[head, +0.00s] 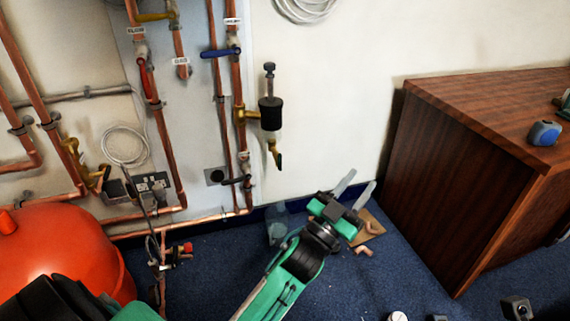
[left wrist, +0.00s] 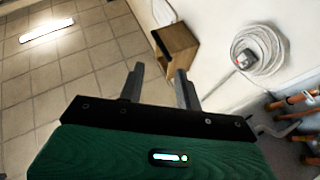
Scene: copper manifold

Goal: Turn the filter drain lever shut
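The filter (head: 270,114) is a black-collared unit with a clear bowl, on a brass side fitting off the right copper riser. Its drain lever (head: 278,160) is a small dark handle on a brass outlet below the bowl, pointing downward. Whether it is open is too small to tell. My left gripper (head: 360,180) is to the right of and lower than the drain lever, apart from it. Its two fingers are spread and empty, as the left wrist view also shows (left wrist: 160,70). The filter is not visible in the left wrist view. My right gripper is not in view.
A blue-handled valve (head: 220,53) and a lower dark lever (head: 236,181) sit on nearby risers. A red tank (head: 62,250) stands at left. A wooden cabinet (head: 425,170) stands at right. A clear bottle (head: 277,225) and copper fittings (head: 364,250) lie around the gripper.

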